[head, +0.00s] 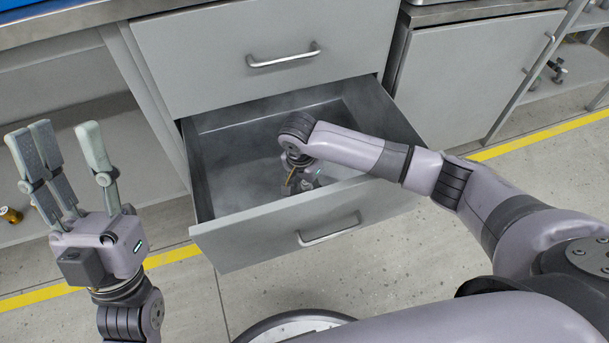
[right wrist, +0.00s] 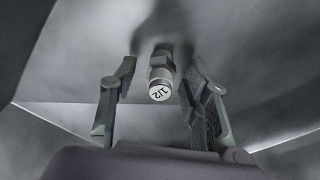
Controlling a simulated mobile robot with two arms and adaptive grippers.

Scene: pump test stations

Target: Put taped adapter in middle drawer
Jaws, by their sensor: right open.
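The open drawer (head: 292,232) is pulled out below a shut drawer. My right arm reaches into it, and my right gripper (head: 300,183) is low inside, partly hidden in the head view by its wrist. In the right wrist view the adapter (right wrist: 160,80) has a grey body and a white end marked "1/2". I cannot make out the adapter in the head view. My left gripper (head: 68,150) is open and empty, fingers up, left of the drawer.
The shut drawer (head: 265,55) is just above the open one. A grey cabinet door (head: 465,80) is to the right. An open shelf on the left holds a small brass-coloured part (head: 11,215). Yellow tape lines mark the speckled floor. The rest of the drawer looks empty.

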